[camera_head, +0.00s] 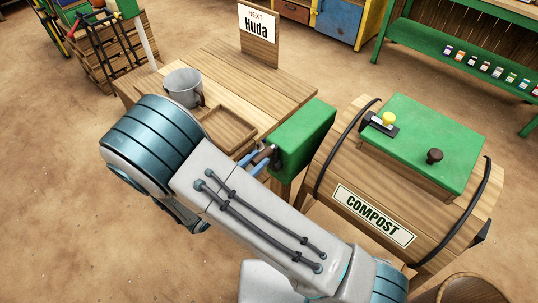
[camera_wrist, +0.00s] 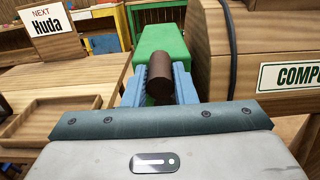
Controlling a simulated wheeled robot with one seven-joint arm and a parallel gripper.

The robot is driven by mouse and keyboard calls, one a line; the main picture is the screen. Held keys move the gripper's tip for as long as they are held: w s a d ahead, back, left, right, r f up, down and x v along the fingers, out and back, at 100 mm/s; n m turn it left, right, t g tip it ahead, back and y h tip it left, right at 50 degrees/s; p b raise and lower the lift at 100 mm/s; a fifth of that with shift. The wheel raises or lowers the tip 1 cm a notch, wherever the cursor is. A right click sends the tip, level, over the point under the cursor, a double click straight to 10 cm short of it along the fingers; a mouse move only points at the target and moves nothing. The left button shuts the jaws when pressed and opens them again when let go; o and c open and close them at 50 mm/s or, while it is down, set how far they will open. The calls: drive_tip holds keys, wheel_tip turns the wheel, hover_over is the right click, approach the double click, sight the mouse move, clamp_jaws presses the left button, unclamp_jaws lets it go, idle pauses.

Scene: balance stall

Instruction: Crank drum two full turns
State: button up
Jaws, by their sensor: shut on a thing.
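The wooden compost drum (camera_head: 334,160) stands at the right, with a COMPOST label and a green lid (camera_head: 440,130). Part of it shows at the right of the wrist view (camera_wrist: 270,45). A green box (camera_head: 303,140) stands at its left side. My gripper (camera_head: 259,159) is beside this box, its blue fingers shut on a dark brown crank handle. In the wrist view, the handle (camera_wrist: 159,80) sits between both fingers (camera_wrist: 159,86), in front of the green box (camera_wrist: 162,42). The crank arm behind the handle is largely hidden.
A wooden table (camera_head: 221,65) at the left bears a metal mug (camera_head: 183,86), a shallow wooden tray (camera_head: 238,118) and a "NEXT Huda" sign (camera_head: 258,25). A wooden tub (camera_head: 470,290) stands at lower right.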

drive_tip(key=o, duration=1)
drive_tip(key=shift+w+a+f, duration=0.1)
drive_tip(key=shift+a+f, duration=0.05)
drive_tip(key=shift+c, duration=0.2)
drive_tip(key=v, duration=0.9)
